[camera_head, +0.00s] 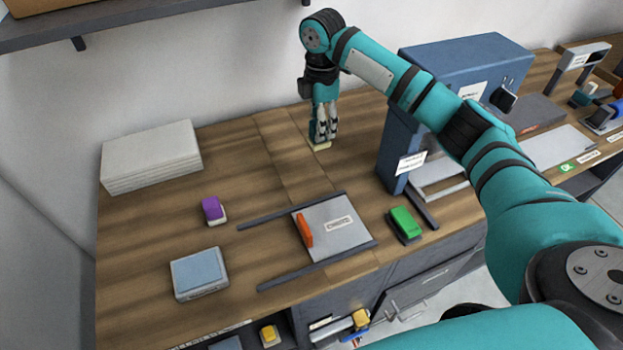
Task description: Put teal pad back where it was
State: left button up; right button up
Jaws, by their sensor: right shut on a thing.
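My right gripper (323,138) points down at the back middle of the wooden worktop, near the wall. It is shut on a small block with a pale cream base (320,147). A bit of teal shows beside the fingers, which fits the teal pad, but the fingers hide most of it. The base is at or very near the worktop; I cannot tell whether it touches. My left gripper is not in view.
A purple block (211,208), grey-blue box (200,274), grey plate (345,235) with an orange bar (304,229) between dark rails, and green block (403,221) stand forward. White stacked slabs (152,155) are left; a blue press-like machine (395,150) is right. The worktop left of the gripper is clear.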

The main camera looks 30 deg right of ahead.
jog(key=f+b, duration=0.2)
jog(key=f, duration=0.1)
jog(key=shift+w+f, duration=0.1)
jog(key=shift+w, duration=0.1)
jog(key=shift+w+f+b, duration=0.15)
jog(key=shift+f+b, duration=0.2)
notch_tip(320, 180, down, 9)
jog(key=shift+f+p, duration=0.1)
jog(key=shift+p, duration=0.7)
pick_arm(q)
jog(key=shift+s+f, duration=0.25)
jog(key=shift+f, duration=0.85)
pick_arm(e)
jog(key=shift+f, duration=0.2)
jog(key=shift+f, duration=0.1)
jog(key=o, duration=1.1)
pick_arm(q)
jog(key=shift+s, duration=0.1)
